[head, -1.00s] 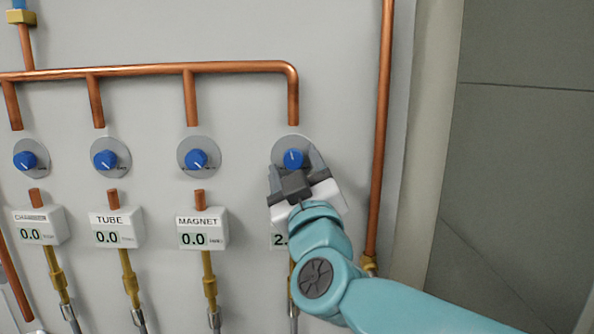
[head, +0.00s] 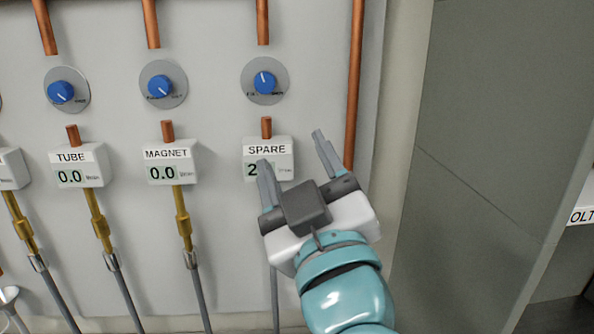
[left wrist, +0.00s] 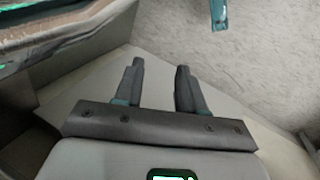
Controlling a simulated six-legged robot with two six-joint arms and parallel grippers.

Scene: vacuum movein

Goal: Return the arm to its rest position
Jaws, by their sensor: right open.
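My right gripper (head: 290,150) is open and empty in the head view. Its two fingers are spread, and the left one covers part of the SPARE display (head: 280,172). It is below the blue SPARE knob (head: 264,82) and apart from it. My teal right arm (head: 345,290) comes up from below. My left gripper (left wrist: 160,68) shows in the left wrist view with its two fingers apart and nothing between them. It is not in the head view.
The MAGNET knob (head: 162,86) and TUBE knob (head: 61,92) are on the same grey panel. The MAGNET display (head: 162,172) and TUBE display (head: 70,177) read 0.0. A vertical copper pipe (head: 355,70) runs close to the right gripper. Grey doors (head: 490,130) stand at the right.

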